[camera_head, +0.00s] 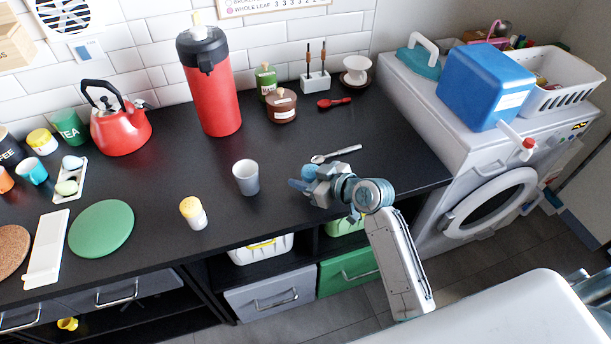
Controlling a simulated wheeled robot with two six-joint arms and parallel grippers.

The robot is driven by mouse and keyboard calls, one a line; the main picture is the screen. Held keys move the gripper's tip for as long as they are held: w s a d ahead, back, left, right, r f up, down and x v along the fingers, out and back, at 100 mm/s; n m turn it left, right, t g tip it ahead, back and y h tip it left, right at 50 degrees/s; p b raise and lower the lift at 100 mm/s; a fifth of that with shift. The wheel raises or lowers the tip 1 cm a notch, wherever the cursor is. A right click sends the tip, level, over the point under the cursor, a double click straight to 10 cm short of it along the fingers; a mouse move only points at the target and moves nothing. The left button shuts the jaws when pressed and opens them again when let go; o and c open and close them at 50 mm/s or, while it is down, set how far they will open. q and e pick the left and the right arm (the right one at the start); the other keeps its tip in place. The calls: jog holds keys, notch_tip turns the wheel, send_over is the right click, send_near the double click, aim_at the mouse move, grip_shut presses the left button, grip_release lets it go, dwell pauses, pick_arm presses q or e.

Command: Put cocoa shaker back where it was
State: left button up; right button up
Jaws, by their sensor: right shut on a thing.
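My right gripper (308,184) is low over the front right of the black counter (290,140). It is shut on a small blue-topped thing (308,170), mostly hidden by the jaws; I cannot tell whether this is the cocoa shaker. A white shaker with a yellow lid (194,214) stands upright near the counter's front edge, apart from my gripper. Another yellow-lidded shaker (41,142) stands at the back left. I can read no cocoa label on either. My left gripper is not in view.
A grey cup (246,178) stands left of my right gripper, and a spoon (336,154) lies behind it. A red flask (215,95), red kettle (120,128) and brown pot (281,106) stand farther back. A green disc (101,228) lies at left. Mid-counter has free room.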

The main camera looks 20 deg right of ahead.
jog(key=o, duration=1)
jog(key=shift+w+f, duration=0.15)
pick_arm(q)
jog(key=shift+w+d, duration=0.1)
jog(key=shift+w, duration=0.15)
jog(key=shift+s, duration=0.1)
pick_arm(e)
jog(key=shift+r, duration=0.25)
jog(key=shift+s+d, duration=0.4)
jog(key=shift+s, duration=0.05)
jog(key=b+v, duration=0.1)
jog(key=v, duration=0.8)
jog(key=shift+s+d+r, duration=0.15)
jog(key=shift+s+r, duration=0.1)
jog(key=shift+s, duration=0.1)
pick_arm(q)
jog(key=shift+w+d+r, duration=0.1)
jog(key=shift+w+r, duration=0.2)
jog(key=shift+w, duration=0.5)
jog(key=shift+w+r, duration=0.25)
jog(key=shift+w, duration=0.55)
pick_arm(e)
jog(key=shift+s+d+r, duration=0.25)
jog(key=shift+s, duration=0.15)
